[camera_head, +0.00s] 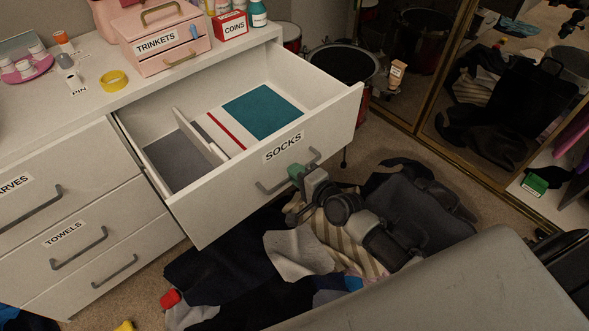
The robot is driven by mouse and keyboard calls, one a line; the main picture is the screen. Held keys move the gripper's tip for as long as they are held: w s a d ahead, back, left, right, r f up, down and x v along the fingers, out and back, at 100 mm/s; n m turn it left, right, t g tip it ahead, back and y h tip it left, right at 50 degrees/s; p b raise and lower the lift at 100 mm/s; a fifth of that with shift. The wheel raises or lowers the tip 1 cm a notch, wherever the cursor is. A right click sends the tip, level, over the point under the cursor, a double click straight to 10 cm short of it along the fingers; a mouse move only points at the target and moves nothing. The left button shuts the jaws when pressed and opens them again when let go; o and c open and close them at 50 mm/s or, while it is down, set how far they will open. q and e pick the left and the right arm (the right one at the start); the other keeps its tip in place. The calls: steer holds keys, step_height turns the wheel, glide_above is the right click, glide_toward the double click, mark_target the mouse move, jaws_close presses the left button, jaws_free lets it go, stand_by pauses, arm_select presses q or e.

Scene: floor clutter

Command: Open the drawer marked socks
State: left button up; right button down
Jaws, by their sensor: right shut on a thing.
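The drawer marked SOCKS (230,190) is pulled far out of the white dresser, its inside open to view. It holds a teal item (262,112), a white item with a red stripe and a grey item, parted by a low divider. Its grey bar handle (268,187) is on the front below the label. My right gripper (303,174) is at the right part of this handle, shut on it; a green patch shows at its tip. The fingers are partly hidden by the wrist. My left gripper is not in view.
A pink TRINKETS box (152,38), red COINS box (231,25) and yellow tape roll (114,80) stand on the dresser top. Clothes and a dark bag (412,195) cover the floor below the drawer. A drum (343,64) stands close behind the drawer's right side.

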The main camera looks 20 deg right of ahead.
steer(key=shift+s, duration=0.2)
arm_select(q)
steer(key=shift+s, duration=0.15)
arm_select(e)
steer(key=c, duration=1.2)
jaws_free()
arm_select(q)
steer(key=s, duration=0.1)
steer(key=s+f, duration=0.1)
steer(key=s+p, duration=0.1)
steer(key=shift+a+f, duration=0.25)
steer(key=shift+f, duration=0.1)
arm_select(e)
steer(key=v, duration=1)
steer(key=shift+s+d, duration=0.15)
steer(key=shift+s, duration=0.2)
